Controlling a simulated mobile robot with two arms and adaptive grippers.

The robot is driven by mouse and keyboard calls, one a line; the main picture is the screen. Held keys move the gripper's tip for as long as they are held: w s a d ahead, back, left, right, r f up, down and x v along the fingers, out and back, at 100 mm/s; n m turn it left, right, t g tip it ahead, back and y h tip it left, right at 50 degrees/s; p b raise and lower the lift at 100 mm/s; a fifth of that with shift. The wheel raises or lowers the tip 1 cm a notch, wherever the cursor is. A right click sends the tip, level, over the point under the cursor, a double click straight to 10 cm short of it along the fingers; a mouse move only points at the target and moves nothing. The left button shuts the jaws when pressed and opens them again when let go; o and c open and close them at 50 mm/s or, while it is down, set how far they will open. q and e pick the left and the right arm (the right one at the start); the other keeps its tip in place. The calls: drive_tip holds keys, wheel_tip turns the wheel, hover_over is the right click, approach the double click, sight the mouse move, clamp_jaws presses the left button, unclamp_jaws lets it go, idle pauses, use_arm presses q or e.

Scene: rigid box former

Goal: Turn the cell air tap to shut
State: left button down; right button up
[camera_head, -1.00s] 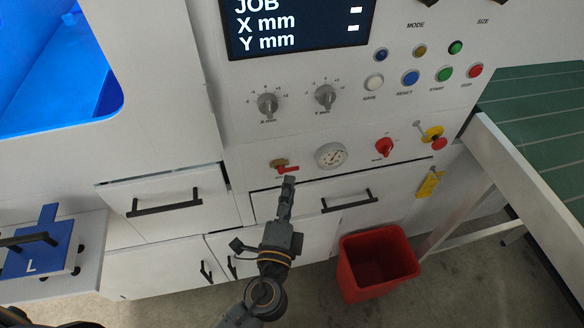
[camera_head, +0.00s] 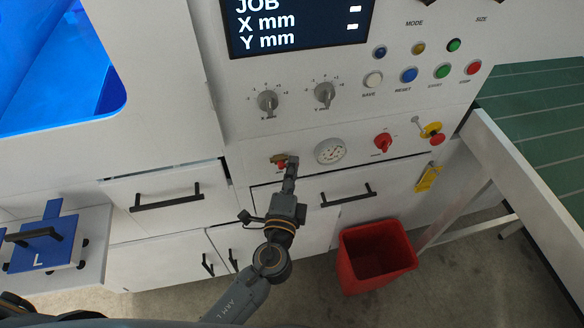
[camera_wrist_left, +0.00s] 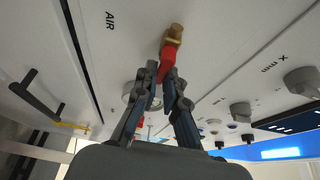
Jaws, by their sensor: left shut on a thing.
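The air tap is a small valve with a brass body (camera_head: 279,159) on the white front panel, left of the round gauge. In the left wrist view its brass body (camera_wrist_left: 174,36) stands out from the panel near the word AIR. Its red lever (camera_wrist_left: 168,60) runs from the brass body in between my fingertips. My left gripper (camera_head: 291,164) reaches up from below to the right side of the tap. In the left wrist view my left gripper (camera_wrist_left: 164,78) is shut on the red lever. In the head view my fingers hide much of the lever. My right gripper is out of view.
The gauge (camera_head: 331,151) and a red rotary knob (camera_head: 383,143) sit to the right on the same panel. Drawers with black handles (camera_head: 166,197) lie below. A red bin (camera_head: 376,258) stands on the floor. A blue L plate (camera_head: 42,245) is at left.

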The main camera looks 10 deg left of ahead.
use_arm(q)
drive_tip(key=shift+s+a+f+m+g+y+p, duration=0.25)
drive_tip(key=shift+m+g+y+p, duration=0.65)
drive_tip(key=shift+m+p, duration=1.85)
drive_tip(key=shift+a+f+m+g+y+p, duration=0.45)
drive_tip(key=shift+m+g+y+p, duration=0.85)
drive_tip(key=shift+p, duration=2.5)
drive_tip(key=shift+s+a+f+m+g+y+p, duration=0.15)
drive_tip(key=shift+a+f+m+g+y+p, duration=0.35)
drive_tip(key=shift+m+p, duration=2.45)
drive_tip(key=shift+d+r+p, duration=0.1)
drive_tip(key=shift+d+p, duration=0.05)
drive_tip(key=shift+p, duration=0.2)
drive_tip(key=c, duration=1.4)
unclamp_jaws()
drive_tip(key=v, duration=1.2)
drive_tip(key=shift+d, duration=0.15)
